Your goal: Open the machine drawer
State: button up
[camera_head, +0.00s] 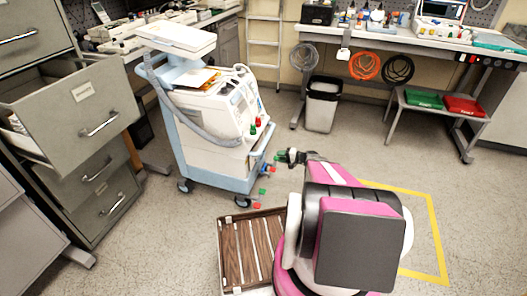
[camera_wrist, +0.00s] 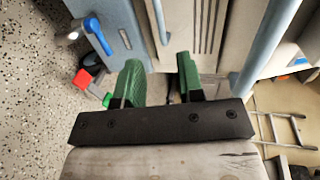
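The machine (camera_head: 215,105) is a white and pale blue medical unit on a wheeled cart, left of centre in the head view. Its lower part has a white panel (camera_head: 232,160) above the blue base; I cannot clearly tell the drawer's edges. My gripper (camera_head: 287,156), with green fingertips, is low beside the right side of the machine. In the wrist view my gripper (camera_wrist: 158,66) has its two green fingers apart, with nothing seen held between them. Beyond them are beige and blue-grey machine surfaces (camera_wrist: 205,25). Contact with the machine cannot be made out.
Grey filing cabinets (camera_head: 75,110) stand at the left, with one drawer pulled out. A wooden slatted crate (camera_head: 232,250) lies left of my base. Red and green fittings stick out low on the machine, the red one (camera_wrist: 82,79) left of my fingers.

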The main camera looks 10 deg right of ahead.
jog(key=x, duration=1.1)
jog(key=shift+w+d, duration=0.2)
jog(key=shift+w, duration=0.05)
grip_shut()
